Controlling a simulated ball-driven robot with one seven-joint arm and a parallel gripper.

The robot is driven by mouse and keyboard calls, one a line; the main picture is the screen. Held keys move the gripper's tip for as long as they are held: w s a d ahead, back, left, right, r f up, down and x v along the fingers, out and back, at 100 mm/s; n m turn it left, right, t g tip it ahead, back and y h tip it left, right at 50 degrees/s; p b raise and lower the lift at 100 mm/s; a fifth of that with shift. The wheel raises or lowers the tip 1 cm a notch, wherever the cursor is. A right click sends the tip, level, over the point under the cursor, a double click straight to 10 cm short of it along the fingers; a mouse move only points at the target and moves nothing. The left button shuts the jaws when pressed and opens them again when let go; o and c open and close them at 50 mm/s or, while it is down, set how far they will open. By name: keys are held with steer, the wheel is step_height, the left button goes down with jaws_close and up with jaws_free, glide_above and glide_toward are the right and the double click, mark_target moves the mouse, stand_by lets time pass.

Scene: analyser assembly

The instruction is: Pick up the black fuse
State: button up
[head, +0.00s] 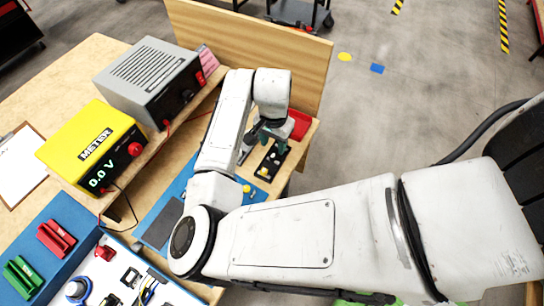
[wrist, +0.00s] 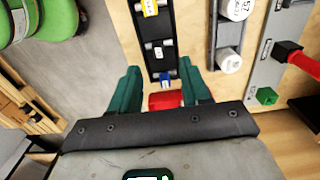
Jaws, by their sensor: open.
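A black holder (wrist: 146,26) lies between my gripper's fingers in the wrist view, carrying several small fuses in a row. The middle one, a small dark fuse (wrist: 158,50) with pale ends and a whitish label, looks like the black fuse. A yellow-and-white fuse (wrist: 150,8) sits above it and a blue one (wrist: 166,80) below it. My gripper (wrist: 160,67) is open, its two green fingers on either side of the holder's lower end, with nothing gripped. In the head view my gripper (head: 266,132) is over the black holder (head: 267,167); the black fuse cannot be made out there.
A red object (wrist: 165,100) shows between my fingers; a red bin (head: 300,124) stands at the bench corner. Right of the holder is a rack with white round pieces (wrist: 229,60). The yellow meter (head: 92,145) and grey box (head: 150,80) stand left.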

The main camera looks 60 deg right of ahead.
mark_target(274, 154)
steer(key=shift+f+p, duration=0.55)
steer(key=shift+f, duration=2.15)
steer(key=shift+c, duration=0.2)
jaws_close()
